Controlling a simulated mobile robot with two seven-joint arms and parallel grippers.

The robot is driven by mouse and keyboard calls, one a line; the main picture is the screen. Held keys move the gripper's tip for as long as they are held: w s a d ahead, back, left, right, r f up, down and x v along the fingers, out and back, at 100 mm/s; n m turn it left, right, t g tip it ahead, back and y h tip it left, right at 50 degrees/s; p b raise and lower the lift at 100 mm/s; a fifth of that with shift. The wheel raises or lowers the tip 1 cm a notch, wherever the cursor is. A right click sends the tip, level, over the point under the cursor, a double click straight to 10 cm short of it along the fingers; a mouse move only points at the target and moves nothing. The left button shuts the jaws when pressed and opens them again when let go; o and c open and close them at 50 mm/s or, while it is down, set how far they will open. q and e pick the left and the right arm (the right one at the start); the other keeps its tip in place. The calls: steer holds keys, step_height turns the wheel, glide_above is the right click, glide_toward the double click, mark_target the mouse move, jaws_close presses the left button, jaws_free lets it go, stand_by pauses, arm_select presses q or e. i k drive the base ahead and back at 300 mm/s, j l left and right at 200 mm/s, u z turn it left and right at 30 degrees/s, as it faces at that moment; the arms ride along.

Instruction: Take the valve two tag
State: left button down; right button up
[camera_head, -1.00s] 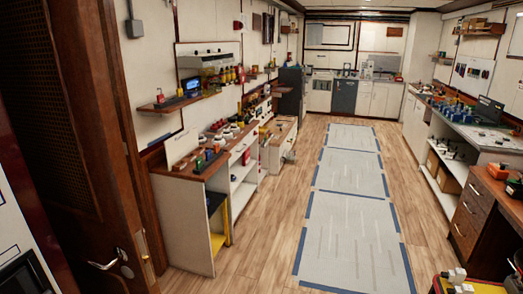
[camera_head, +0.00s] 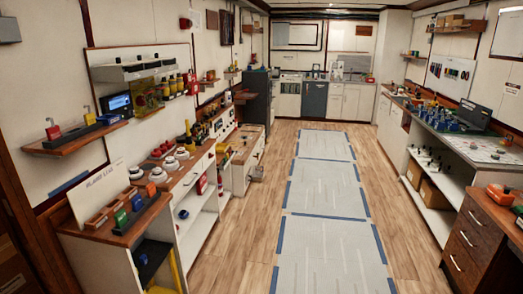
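I cannot pick out a tag marked valve two; any lettering on tags is too small to read from here. Small coloured blocks, among them a green block (camera_head: 121,219) and a blue block (camera_head: 137,202), stand at the near end of the left bench (camera_head: 118,238). A white sign (camera_head: 97,190) with blurred lettering stands behind them. Neither of my grippers is in view.
Round white fittings (camera_head: 172,164) line the left bench. The wooden floor and its taped grey mats (camera_head: 325,190) are clear down the middle. A wooden drawer cabinet (camera_head: 470,240) stands at the near right, with a long workbench (camera_head: 455,135) beyond it.

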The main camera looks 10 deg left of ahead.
mark_target(89, 119)
steer(key=i+u, duration=0.25)
steer(key=i, duration=0.25)
steer(key=i+l+u, duration=0.1)
steer(key=i+u, duration=0.15)
steer(key=i, duration=0.2)
steer(key=i+l+u, duration=0.25)
steer(key=i, duration=0.25)
